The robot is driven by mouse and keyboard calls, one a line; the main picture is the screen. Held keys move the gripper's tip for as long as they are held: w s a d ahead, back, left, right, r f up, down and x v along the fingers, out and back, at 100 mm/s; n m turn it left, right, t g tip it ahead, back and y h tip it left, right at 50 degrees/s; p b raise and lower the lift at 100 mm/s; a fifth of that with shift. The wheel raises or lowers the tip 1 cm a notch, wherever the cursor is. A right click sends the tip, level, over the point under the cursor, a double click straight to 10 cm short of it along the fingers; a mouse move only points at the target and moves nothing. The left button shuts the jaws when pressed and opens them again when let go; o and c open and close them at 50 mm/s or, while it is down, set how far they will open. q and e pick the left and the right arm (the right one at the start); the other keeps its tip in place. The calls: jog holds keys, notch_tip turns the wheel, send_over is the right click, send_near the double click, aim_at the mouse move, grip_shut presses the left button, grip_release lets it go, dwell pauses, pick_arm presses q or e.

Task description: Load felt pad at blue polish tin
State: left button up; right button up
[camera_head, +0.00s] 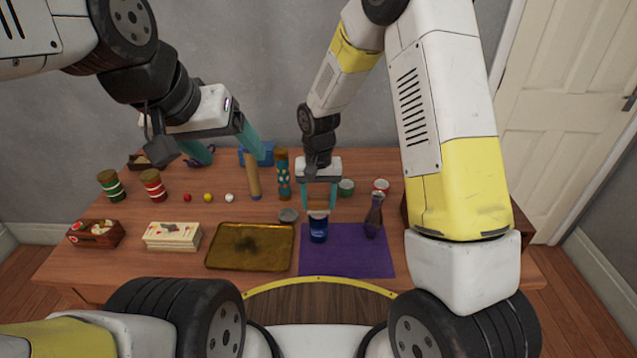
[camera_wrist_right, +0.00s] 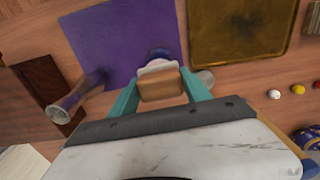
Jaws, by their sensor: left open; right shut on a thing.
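My right gripper (camera_head: 319,203) is shut on a felt pad, a wooden block with a pale felt face (camera_wrist_right: 158,66); the block (camera_wrist_right: 162,85) shows between the fingers in the right wrist view. The blue polish tin (camera_head: 318,232) stands upright at the left part of the purple mat, and its blue rim (camera_wrist_right: 160,53) shows just past the felt. The pad is right at the tin's top; I cannot tell whether it touches the polish. My left gripper (camera_head: 224,148) is open and empty, above the back left of the table.
A stained brass tray (camera_head: 250,262) lies left of the purple mat (camera_head: 345,262). A dark vase (camera_head: 374,218) stands on the mat's right side. A small grey disc (camera_head: 288,214) lies beside the tin. Jars, small balls, a patterned cylinder (camera_head: 283,178) and cups stand behind.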

aim_at(318, 197)
jog(key=shift+f, duration=0.55)
dwell(1.4)
jog(key=shift+r, duration=0.1)
jog(key=shift+r, duration=3.45)
